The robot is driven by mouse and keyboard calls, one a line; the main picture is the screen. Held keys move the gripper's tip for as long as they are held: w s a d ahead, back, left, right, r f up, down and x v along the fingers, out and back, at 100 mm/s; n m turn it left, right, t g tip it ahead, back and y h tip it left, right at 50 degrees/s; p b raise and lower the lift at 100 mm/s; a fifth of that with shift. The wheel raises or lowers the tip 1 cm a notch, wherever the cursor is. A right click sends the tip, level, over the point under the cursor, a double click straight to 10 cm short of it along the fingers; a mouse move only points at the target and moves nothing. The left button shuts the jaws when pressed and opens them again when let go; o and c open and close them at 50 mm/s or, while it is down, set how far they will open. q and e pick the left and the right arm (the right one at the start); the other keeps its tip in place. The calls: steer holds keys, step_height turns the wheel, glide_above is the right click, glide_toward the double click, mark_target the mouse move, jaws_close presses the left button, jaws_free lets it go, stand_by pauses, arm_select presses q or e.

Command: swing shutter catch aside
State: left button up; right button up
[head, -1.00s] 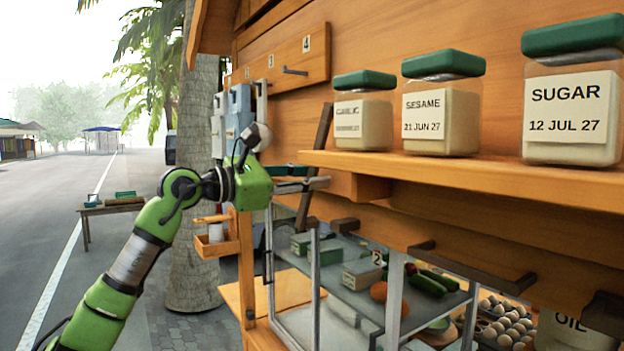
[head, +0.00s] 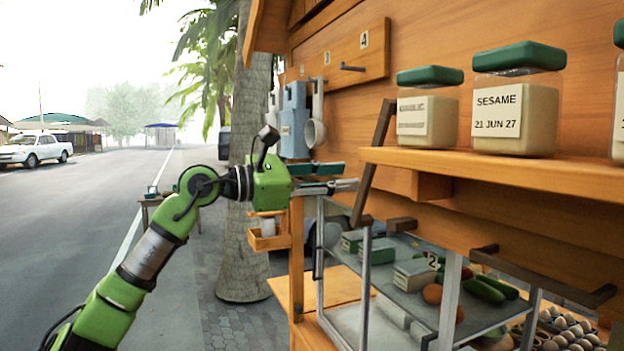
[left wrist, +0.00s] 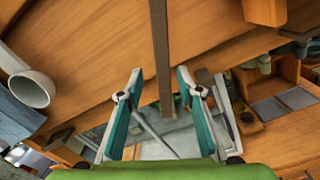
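A dark brown wooden bar, which looks like the shutter catch (head: 376,152), stands slightly tilted on the stall front, left of the jar shelf. It also shows in the left wrist view (left wrist: 158,50), running down from the top edge into the gap between the fingers. My left gripper (head: 346,177) is open, with teal-padded fingers spread apart. In the head view its fingertips end at the bar's left edge, near its lower part. In the left wrist view the left gripper (left wrist: 160,82) has one finger on each side of the bar. Contact cannot be told. My right gripper is not in view.
A wooden shelf (head: 480,168) with lidded jars juts out right of the bar. Below is a glass case (head: 400,300) with boxes and vegetables. Dark handles (head: 540,275) stick out at the lower right. Scoops hang behind my gripper.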

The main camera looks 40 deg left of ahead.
arm_select(q)
steer(key=shift+v, duration=2.65)
